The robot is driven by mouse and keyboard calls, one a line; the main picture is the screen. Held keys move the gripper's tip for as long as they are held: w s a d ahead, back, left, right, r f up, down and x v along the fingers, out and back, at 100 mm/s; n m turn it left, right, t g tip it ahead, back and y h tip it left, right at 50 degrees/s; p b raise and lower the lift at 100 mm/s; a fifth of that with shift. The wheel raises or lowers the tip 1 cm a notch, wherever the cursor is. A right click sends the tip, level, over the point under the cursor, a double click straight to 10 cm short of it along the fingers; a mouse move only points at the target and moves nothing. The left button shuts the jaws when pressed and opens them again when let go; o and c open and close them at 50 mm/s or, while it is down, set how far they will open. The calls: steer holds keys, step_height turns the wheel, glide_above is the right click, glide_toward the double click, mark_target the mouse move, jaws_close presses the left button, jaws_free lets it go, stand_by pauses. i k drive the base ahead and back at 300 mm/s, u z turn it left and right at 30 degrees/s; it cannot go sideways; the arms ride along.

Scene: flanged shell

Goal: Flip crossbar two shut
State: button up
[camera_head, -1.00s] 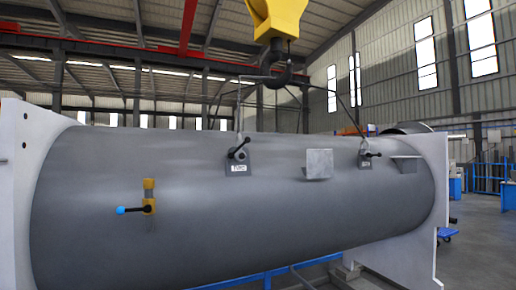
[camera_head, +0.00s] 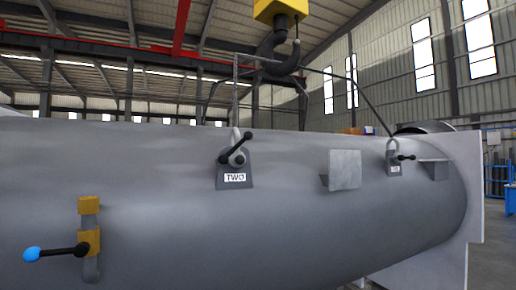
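Crossbar two is a black handle bar (camera_head: 246,140) on a round hub, mounted on a grey bracket labelled TWO (camera_head: 235,178) on top of the grey shell (camera_head: 300,230). The bar is tilted, with one end up to the right and the other down to the left. A light shackle loop (camera_head: 235,138) stands at the bracket, with a sling line rising from it. A second similar bracket with a black bar (camera_head: 401,157) stands farther right; its label is too small to read. My gripper is not in view.
A yellow fitting with a blue-tipped black lever (camera_head: 58,251) sticks out at the lower left. A plate bracket (camera_head: 342,169) projects between the two crossbars. A yellow hoist with a dark hook (camera_head: 283,55) hangs above. The white end flange (camera_head: 475,190) stands at the right.

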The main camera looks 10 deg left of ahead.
mark_target(238, 145)
steer(key=u, duration=0.4)
steer(key=i, duration=0.95)
steer(key=u, duration=0.65)
